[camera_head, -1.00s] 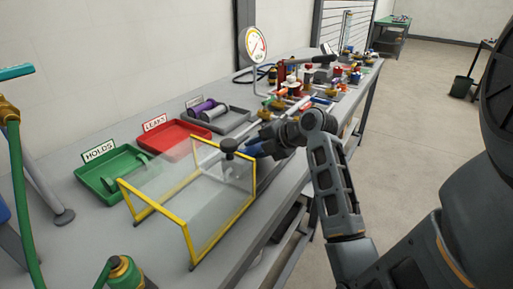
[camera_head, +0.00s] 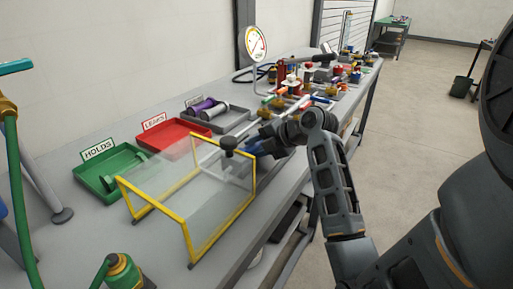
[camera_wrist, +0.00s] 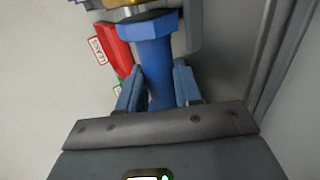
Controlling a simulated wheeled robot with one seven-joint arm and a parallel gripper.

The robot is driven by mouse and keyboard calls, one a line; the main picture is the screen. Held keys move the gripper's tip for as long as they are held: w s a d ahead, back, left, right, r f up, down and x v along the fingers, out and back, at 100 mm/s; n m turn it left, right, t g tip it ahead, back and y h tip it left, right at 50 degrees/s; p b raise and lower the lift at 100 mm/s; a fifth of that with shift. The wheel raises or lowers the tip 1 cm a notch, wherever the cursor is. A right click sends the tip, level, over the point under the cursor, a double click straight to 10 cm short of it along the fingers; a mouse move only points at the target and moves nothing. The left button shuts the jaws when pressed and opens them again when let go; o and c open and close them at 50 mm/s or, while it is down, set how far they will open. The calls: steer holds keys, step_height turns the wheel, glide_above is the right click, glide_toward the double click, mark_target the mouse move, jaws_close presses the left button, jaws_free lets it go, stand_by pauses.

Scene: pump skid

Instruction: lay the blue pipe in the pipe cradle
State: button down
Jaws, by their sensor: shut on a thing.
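My gripper (camera_wrist: 157,84) is shut on the blue pipe (camera_wrist: 154,62), with one blue-grey finger on each side of it. The pipe's wide flanged end points away from the gripper. In the head view, my gripper (camera_head: 265,143) is above the bench, just right of the clear guard's far end. The pipe is mostly hidden there by the guard, the black knob and my gripper. I cannot clearly make out the pipe cradle. A metal and yellow part (camera_wrist: 128,4) shows just beyond the flange in the wrist view.
A clear guard with a yellow frame (camera_head: 160,216) stands on the bench, with a black knob (camera_head: 228,143) near its far end. Green (camera_head: 120,190) and red (camera_head: 165,145) trays and a grey tray (camera_head: 235,124) line the wall side. Valves and fittings crowd the far bench.

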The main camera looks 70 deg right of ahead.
steer(key=shift+f, duration=0.25)
steer(key=c, duration=0.9)
jaws_free()
steer(key=shift+s+f, duration=0.1)
steer(key=shift+o, duration=0.7)
steer(key=shift+s, duration=0.1)
steer(key=shift+o, duration=0.4)
steer(key=shift+s+a+r, duration=0.1)
steer(key=shift+s+r, duration=0.15)
steer(key=shift+s, duration=0.05)
steer(key=v, duration=0.7)
steer(key=shift+w+r+b, duration=0.15)
steer(key=shift+r+b, duration=0.1)
steer(key=shift+b, duration=0.05)
